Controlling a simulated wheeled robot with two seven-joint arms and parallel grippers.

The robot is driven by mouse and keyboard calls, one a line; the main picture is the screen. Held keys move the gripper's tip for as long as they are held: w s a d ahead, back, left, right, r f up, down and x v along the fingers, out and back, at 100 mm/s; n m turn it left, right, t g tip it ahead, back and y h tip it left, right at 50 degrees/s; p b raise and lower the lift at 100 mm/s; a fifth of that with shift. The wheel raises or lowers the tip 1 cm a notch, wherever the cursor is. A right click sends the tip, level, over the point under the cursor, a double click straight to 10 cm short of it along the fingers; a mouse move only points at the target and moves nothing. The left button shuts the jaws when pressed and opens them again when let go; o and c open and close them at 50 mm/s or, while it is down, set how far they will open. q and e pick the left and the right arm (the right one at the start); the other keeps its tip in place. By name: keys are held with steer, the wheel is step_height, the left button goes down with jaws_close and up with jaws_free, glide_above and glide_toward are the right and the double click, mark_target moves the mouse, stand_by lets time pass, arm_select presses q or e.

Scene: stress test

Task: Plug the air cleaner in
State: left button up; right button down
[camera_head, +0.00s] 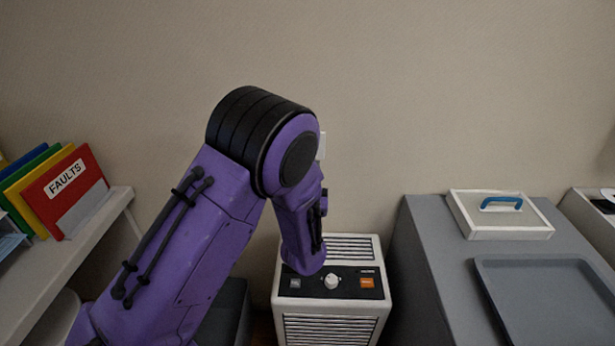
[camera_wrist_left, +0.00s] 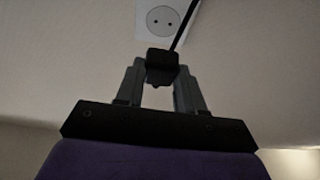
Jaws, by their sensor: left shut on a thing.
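The air cleaner (camera_head: 377,254) is a white box with slatted vents and a black control panel, standing against the wall. My left arm passes in front of part of it. A white wall socket (camera_head: 321,146) is mostly hidden behind that arm. In the left wrist view the socket (camera_wrist_left: 164,19) shows its round face and two holes. My left gripper (camera_wrist_left: 161,74) is shut on a black plug (camera_wrist_left: 163,60), just below the socket in that picture. A dark cord (camera_wrist_left: 186,24) runs from the plug up past the socket. The plug's pins are hidden. The socket holes are uncovered.
A grey cabinet (camera_head: 418,248) at right bears a white tray (camera_head: 503,233) with a blue-handled thing and a grey tray (camera_head: 545,310). A shelf (camera_head: 112,208) at left holds coloured binders, including a red FAULTS one (camera_head: 67,188). The wall above is bare.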

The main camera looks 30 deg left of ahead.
arm_select(q)
steer(key=shift+w, duration=0.1)
steer(key=shift+w+a+b, duration=0.15)
steer(key=shift+w+a, duration=0.35)
steer(key=shift+w, duration=0.3)
steer(key=shift+w+a+b, duration=0.1)
steer(key=shift+w+a, duration=0.4)
steer(key=shift+w, duration=0.35)
steer(key=shift+w+a+b, duration=0.15)
steer(key=shift+w+a, duration=0.35)
steer(key=shift+w, duration=0.3)
stand_by(0.4)
steer(key=shift+w+a, duration=0.25)
steer(key=shift+w, duration=0.15)
stand_by(0.3)
steer(key=o, duration=1.1)
steer(key=shift+c, duration=0.2)
